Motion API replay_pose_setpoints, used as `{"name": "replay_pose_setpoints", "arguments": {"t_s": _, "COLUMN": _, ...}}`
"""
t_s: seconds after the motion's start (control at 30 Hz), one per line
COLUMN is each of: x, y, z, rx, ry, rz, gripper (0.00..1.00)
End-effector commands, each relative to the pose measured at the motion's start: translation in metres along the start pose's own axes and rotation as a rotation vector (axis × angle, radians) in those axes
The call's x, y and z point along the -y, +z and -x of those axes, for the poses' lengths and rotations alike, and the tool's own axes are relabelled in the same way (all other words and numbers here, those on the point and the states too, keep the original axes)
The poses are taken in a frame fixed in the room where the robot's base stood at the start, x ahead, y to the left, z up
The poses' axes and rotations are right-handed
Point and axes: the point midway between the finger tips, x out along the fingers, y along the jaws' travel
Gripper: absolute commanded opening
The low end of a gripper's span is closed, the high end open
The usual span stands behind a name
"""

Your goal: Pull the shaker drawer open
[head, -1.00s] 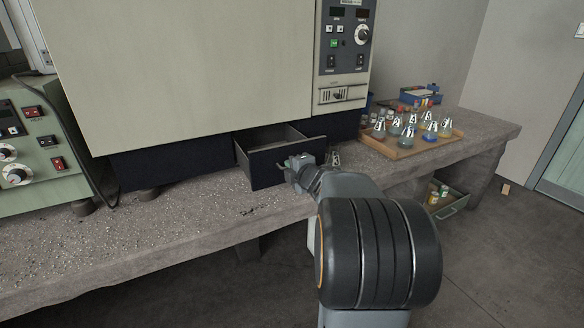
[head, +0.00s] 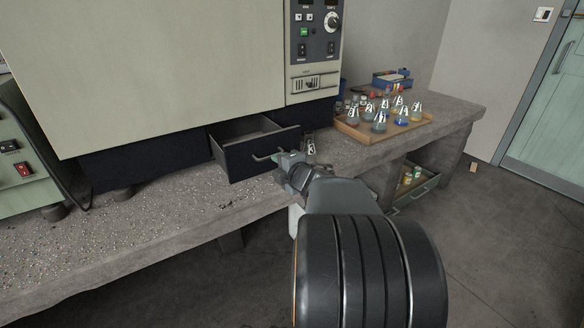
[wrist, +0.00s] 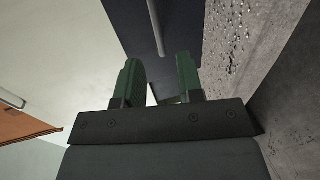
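The shaker drawer (head: 262,158) is a dark navy box under the big beige cabinet, and it stands pulled out with its empty-looking inside (head: 240,130) showing. A grey bar handle (head: 265,157) crosses its front and also shows in the wrist view (wrist: 157,28). My gripper (head: 283,161) is at the right end of the handle in the head view. In the wrist view its two green fingers (wrist: 159,62) are apart with nothing between them, and the handle lies just past their tips.
A wooden tray (head: 352,132) of flasks stands on the concrete bench (head: 160,215) to the right. A small flask (head: 310,146) stands beside the drawer's right side. An open lower drawer (head: 418,190) holds bottles. A green instrument (head: 15,165) is at left.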

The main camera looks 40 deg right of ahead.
Motion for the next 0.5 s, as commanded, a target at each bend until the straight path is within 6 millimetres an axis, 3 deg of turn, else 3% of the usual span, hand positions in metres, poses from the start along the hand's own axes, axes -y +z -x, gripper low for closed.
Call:
{"name": "replay_pose_setpoints", "arguments": {"t_s": 0.2, "x": -0.003, "y": 0.001, "z": 0.042, "rx": 0.004, "ry": 0.001, "rz": 0.000, "gripper": 0.35}}
{"name": "replay_pose_setpoints", "arguments": {"t_s": 0.5, "x": 0.000, "y": 0.000, "z": 0.067, "rx": 0.001, "ry": 0.000, "rz": 0.000, "gripper": 0.35}}
